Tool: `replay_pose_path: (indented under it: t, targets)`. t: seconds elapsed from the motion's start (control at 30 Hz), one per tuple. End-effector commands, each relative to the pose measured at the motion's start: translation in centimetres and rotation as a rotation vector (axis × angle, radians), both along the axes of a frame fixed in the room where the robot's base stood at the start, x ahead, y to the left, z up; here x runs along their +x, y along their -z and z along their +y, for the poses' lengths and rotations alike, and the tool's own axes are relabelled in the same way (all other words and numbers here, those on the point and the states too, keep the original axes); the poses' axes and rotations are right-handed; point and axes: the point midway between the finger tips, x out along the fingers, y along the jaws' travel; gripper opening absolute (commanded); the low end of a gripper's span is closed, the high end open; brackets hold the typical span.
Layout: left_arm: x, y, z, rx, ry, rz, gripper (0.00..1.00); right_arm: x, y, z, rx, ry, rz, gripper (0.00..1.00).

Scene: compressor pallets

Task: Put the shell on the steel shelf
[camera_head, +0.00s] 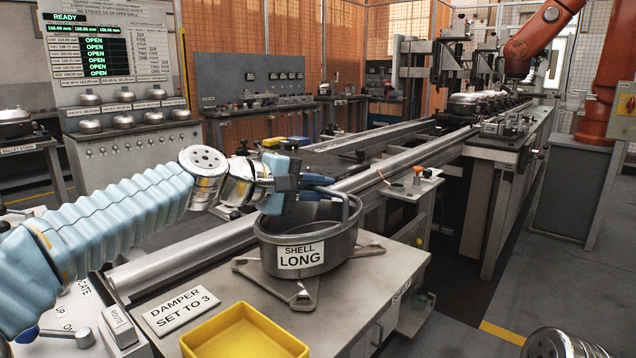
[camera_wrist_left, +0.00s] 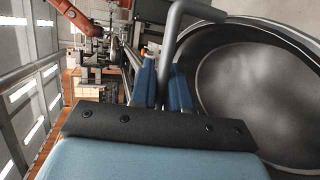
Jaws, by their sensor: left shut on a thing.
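The shell (camera_head: 340,250) is a dark grey oval tub with a label reading SHELL LONG. It sits upright on a flat metal stand with splayed feet (camera_head: 300,292) on the bench. My left gripper (camera_head: 328,187) is above its rim, with blue fingers shut on the shell's bent tube handle. In the left wrist view the tube (camera_wrist_left: 170,45) passes between the two blue fingers (camera_wrist_left: 162,88), and the shell's empty inside (camera_wrist_left: 265,95) shows at the right. I cannot tell which surface is the steel shelf. My right gripper is not in view.
An orange robot arm (camera_head: 600,90) stands at the back right. Floor at the right is clear.

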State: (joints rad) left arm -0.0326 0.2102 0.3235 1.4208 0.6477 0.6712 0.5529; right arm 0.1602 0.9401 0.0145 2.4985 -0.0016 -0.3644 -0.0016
Motion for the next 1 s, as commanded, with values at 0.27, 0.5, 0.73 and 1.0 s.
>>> replay_pose_path:
  t: [0.27,0.5,0.73,1.0]
  targets:
    - [0.0,0.1,0.0,0.001,0.000,0.002,0.42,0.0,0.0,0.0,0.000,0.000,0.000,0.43]
    - [0.0,0.0,0.0,0.001,0.000,0.002,0.42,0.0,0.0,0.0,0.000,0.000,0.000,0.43]
    - [-1.6,-0.6,2.3,0.001,-0.004,-0.001,0.42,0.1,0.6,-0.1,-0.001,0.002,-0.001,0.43]
    - [-5.1,-2.2,7.1,0.002,-0.004,0.000,0.42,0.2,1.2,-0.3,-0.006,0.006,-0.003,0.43]
